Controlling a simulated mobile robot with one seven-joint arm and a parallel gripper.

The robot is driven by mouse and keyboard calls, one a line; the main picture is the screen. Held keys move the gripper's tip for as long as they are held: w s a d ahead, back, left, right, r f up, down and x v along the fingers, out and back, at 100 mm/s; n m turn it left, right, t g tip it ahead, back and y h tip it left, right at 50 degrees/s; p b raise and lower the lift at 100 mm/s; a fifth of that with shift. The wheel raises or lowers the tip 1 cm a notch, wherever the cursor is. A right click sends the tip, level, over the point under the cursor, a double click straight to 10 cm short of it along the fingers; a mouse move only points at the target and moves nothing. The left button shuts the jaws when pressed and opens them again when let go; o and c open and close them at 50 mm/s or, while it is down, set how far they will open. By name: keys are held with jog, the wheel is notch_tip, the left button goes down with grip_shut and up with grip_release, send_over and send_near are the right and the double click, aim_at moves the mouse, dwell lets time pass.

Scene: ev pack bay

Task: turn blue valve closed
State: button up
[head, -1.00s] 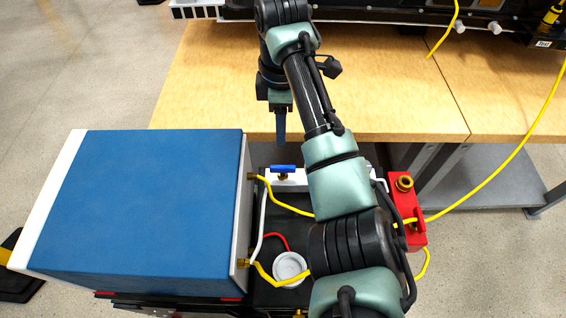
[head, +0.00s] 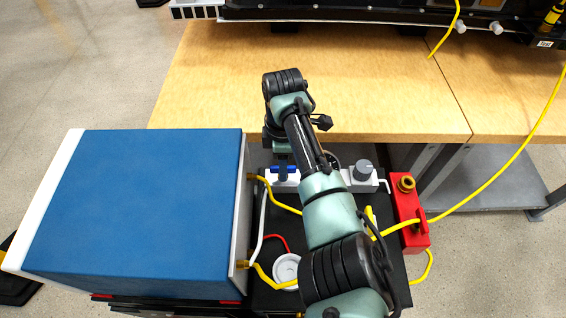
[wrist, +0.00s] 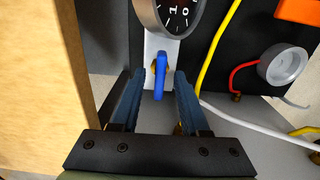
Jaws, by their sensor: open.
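The blue valve (head: 276,170) is a small blue lever on a brass fitting, mounted on a white block on the black cart. In the head view my gripper (head: 283,172) is over it and hides part of it. In the wrist view the blue valve handle (wrist: 161,77) lies lengthwise between the two fingers of my gripper (wrist: 158,90). The fingers are open, with a visible gap on both sides of the handle. A round dial gauge (wrist: 172,14) with a dark face sits just beyond the handle.
A large blue box (head: 140,210) stands to the left. A grey knob (head: 364,171) and a red canister (head: 409,225) are to the right. Yellow hoses (head: 290,207) and a white cup (head: 287,269) lie nearby. The wooden table (head: 350,100) edge is close behind the valve.

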grip_shut()
jog(key=shift+m+p, duration=0.3)
dwell(0.3)
jog(key=m+p, duration=0.1)
jog(key=m, duration=0.1)
jog(key=shift+r+m+p, duration=0.15)
jog(key=shift+m+p, duration=0.15)
jog(key=shift+p, duration=0.05)
jog(key=m+p, duration=0.2)
jog(key=m, duration=0.3)
jog(key=m+p, duration=0.1)
jog(key=m, duration=0.8)
jog(key=shift+m+p, duration=0.3)
jog(key=shift+p, duration=0.05)
